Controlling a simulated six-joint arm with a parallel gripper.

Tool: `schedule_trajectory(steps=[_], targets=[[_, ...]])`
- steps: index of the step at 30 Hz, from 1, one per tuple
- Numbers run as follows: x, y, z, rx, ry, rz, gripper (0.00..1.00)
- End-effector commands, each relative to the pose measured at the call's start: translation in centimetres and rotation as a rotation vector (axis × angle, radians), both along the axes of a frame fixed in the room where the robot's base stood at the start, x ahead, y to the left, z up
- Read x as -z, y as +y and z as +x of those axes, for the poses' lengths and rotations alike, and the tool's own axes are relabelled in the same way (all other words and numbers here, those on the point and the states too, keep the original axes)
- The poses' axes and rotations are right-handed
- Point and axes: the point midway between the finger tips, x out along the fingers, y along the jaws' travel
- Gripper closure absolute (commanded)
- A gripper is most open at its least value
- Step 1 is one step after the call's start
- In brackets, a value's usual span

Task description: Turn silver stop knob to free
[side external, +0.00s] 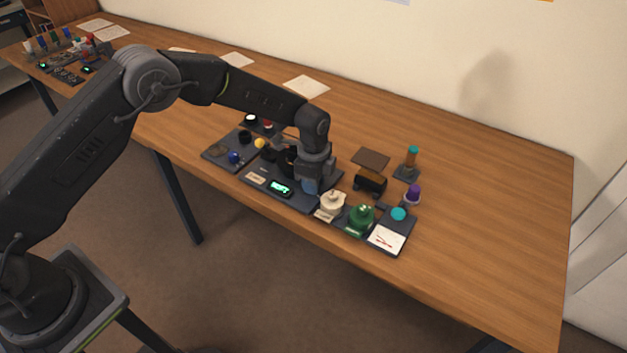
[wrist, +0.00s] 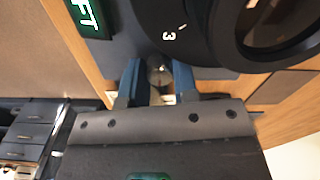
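A small silver knob (wrist: 158,73) with a dark line across its face sits between my fingertips in the wrist view, beside a black dial. My gripper (wrist: 158,82) has one blue-grey finger on each side of it. The fingers are close to its sides, but I cannot tell whether they press on it. In the side view my gripper (side external: 309,188) is low over the middle dark mat, and the knob is hidden there. The black dial (wrist: 168,14) shows a "3" and a white tick, next to a dark round ring.
A lit green display (side external: 280,188) is close to my gripper. A cream part (side external: 331,204) and a green part (side external: 360,217) stand to the right. A purple-topped part (side external: 413,194) and an amber cylinder (side external: 411,162) are farther right. The table's right end is clear.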

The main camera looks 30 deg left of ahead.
Motion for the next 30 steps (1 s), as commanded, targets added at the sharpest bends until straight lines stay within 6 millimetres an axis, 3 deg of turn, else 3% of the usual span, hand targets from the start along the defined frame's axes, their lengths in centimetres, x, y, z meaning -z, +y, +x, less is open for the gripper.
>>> schedule_trajectory(steps=[8,20,30], targets=[[0.02,-0.06,-0.01,0.002,0.0,-0.001,0.47],[-0.01,0.05,0.06,0.068,-0.002,0.0,0.47],[-0.56,0.03,0.1,0.427,-0.005,0.002,0.47]])
